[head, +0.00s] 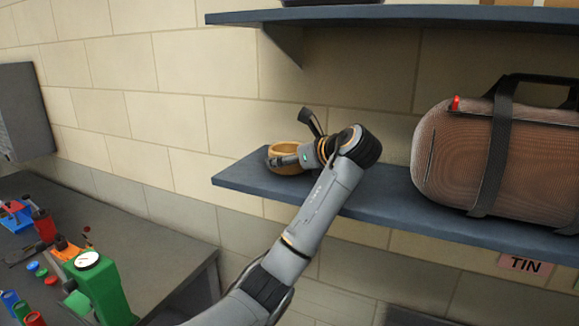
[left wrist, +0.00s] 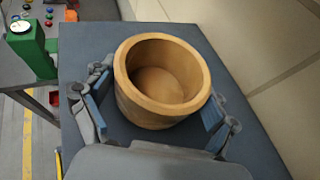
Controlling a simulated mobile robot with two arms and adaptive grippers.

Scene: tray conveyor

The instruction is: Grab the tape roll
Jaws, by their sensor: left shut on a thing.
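A round, tan, thick-walled thing (head: 287,147) stands on the lower wall shelf near its left end. In the left wrist view the tan round thing (left wrist: 142,104) looks like a wooden bowl, hollow with a floor inside; I cannot make out a separate tape roll. My left gripper (head: 290,160) reaches it from the front right. In the left wrist view my left gripper (left wrist: 158,96) has a finger on each side of it, shut on its outer wall. My right gripper is not in view.
The lower shelf (head: 235,180) also carries a large brown bag (head: 456,155) with black straps, to the right of my arm. An upper shelf (head: 440,14) hangs overhead. A dark workbench (head: 160,250) with a green device (head: 103,290) and several small coloured parts is at the lower left.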

